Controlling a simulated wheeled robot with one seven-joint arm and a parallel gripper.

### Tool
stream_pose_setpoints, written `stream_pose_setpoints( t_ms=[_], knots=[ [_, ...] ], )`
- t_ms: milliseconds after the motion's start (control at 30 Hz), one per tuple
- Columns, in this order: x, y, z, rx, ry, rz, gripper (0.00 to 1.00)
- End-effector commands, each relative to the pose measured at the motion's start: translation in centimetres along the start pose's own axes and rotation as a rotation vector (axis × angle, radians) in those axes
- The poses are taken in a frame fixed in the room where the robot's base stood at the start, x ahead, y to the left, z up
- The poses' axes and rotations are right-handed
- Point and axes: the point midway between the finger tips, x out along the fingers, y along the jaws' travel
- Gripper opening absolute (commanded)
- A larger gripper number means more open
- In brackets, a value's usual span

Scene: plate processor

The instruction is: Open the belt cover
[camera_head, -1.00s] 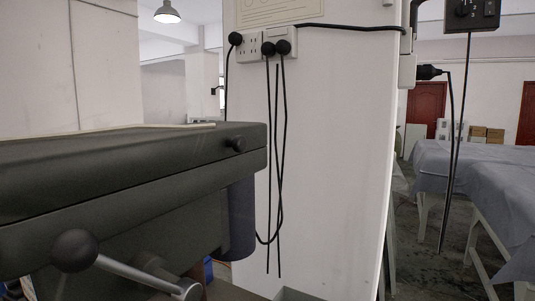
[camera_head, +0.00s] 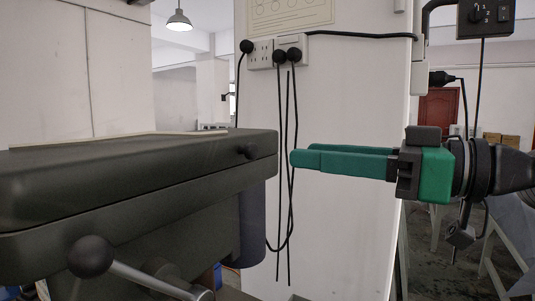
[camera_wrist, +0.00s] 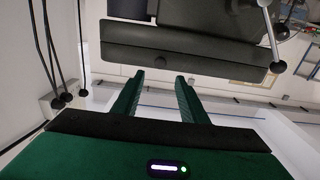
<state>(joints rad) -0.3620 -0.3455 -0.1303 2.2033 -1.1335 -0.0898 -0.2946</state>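The belt cover (camera_head: 130,165) is a dark grey box-shaped lid on top of the machine at the left of the head view. It looks shut, with a small dark knob (camera_head: 246,151) on its side near the right end. In the wrist view the cover (camera_wrist: 185,45) lies ahead, beyond the fingertips. My gripper (camera_head: 293,160) is green and points left, a little to the right of the cover's right end. Its two fingers stand apart with nothing between them. In the wrist view the gripper (camera_wrist: 160,80) also shows a clear gap between its fingers.
A lever with a black ball (camera_head: 90,256) sticks out below the cover. A white pillar (camera_head: 340,225) stands behind my gripper, with sockets (camera_head: 262,54) and hanging black cables. A control box (camera_head: 486,16) is at the upper right. Covered tables stand at the right.

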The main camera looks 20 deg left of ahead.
Motion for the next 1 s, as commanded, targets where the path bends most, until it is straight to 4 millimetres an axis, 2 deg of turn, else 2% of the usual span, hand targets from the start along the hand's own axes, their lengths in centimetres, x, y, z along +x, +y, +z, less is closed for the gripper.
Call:
stream_pose_setpoints(
  t_ms=[300,500,700,1000],
  knots=[
    [5.4,0.0,0.1,0.001,-0.003,-0.002,0.39],
    [8.2,0.1,0.1,0.002,-0.003,0.001,0.39],
    [9.5,0.1,0.1,0.001,-0.003,0.002,0.39],
    [9.7,0.1,0.1,0.001,-0.002,0.002,0.39]
  ],
)
